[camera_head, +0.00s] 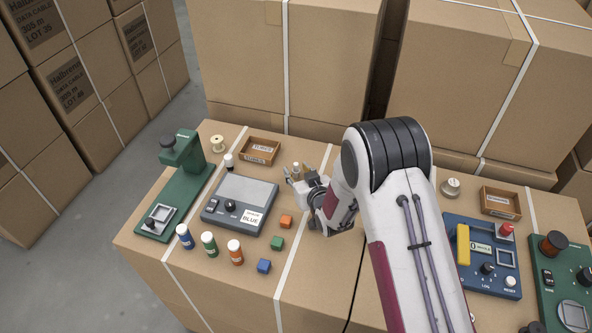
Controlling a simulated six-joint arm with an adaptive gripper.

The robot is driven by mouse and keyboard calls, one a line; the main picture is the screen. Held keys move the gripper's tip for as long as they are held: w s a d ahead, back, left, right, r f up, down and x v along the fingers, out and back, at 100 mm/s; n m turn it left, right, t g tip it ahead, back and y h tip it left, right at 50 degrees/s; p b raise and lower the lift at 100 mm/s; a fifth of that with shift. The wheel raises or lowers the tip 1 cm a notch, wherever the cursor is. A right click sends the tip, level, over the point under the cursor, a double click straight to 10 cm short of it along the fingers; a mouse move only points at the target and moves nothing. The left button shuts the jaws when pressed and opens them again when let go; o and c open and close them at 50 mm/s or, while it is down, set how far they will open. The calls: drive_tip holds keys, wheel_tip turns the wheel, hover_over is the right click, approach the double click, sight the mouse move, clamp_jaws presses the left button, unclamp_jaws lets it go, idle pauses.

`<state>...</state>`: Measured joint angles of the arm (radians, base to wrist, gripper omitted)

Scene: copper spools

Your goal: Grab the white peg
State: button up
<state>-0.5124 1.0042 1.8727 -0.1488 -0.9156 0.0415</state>
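No plain white peg stands out clearly. Small tan or pale upright pieces (297,168) show right at the fingertips. I cannot tell whether they are between the fingers or behind them. The fingers are small and partly hidden by the gripper body, so their opening is unclear.
A grey device labelled BLUE (243,192) and a green press (183,160) stand left. A blue panel (483,262) is right.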

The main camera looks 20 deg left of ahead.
drive_tip(key=c, duration=0.7)
drive_tip(key=shift+r, duration=0.2)
drive_tip(key=shift+r, duration=4.85)
